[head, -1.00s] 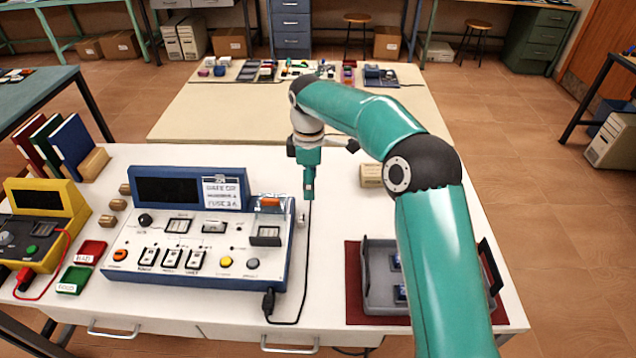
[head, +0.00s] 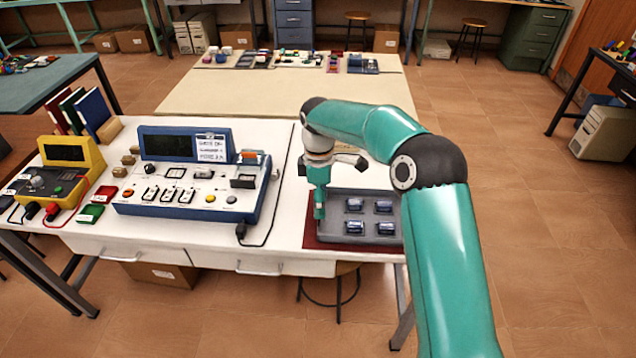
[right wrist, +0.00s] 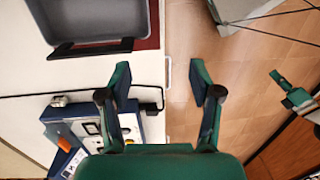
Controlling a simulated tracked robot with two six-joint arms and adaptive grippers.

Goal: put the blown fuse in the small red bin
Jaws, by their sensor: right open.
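The small red bin (head: 103,193) sits on the white table left of the blue test panel (head: 187,200), just behind a green bin (head: 91,213). I cannot make out a blown fuse for certain. The panel carries a dark socket (head: 243,181) and a fitting on its right side; a small silver fitting (right wrist: 58,100) shows there in the right wrist view. My right gripper (head: 319,214) points down by the left edge of the grey tray (head: 361,239). Its fingers (right wrist: 160,78) are apart and empty. A teal part at the right wrist view's right looks like my left gripper (right wrist: 286,88); its jaws are unclear.
The tray holds several blue-dark parts and lies on a dark red mat (head: 311,232). A yellow meter (head: 68,165) with red leads stands at the left. A black cable (head: 276,215) runs beside the panel. The table between panel and tray is otherwise clear.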

